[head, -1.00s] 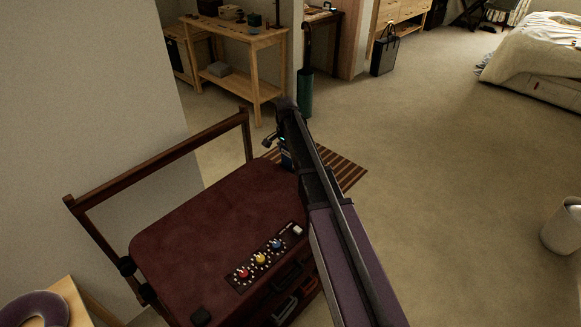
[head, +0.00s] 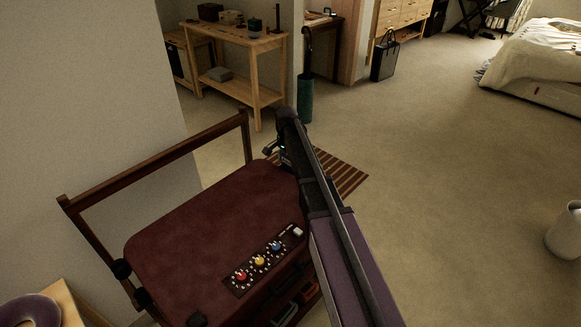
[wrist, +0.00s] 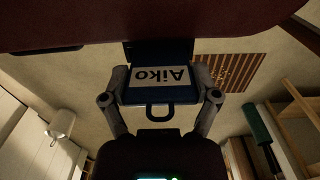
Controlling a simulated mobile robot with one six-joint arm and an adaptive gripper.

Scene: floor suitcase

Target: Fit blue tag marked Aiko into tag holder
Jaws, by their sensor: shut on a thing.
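The blue tag (wrist: 190,95) carries a pale label reading "Aiko", which appears upside down in the wrist view. My gripper (wrist: 160,86) is shut on it, with one finger at each side edge. A dark loop shows at the tag's near end. A dark flat piece (wrist: 135,50) lies just beyond the tag, beside the maroon suitcase (wrist: 160,18); it may be the tag holder. I cannot tell whether the tag touches or enters it.
Three coloured dials (head: 260,261) sit on the suitcase top. A dark wooden rail (head: 155,158) runs along its left side. A striped mat (head: 340,172) and a green umbrella stand (head: 305,100) are beyond.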

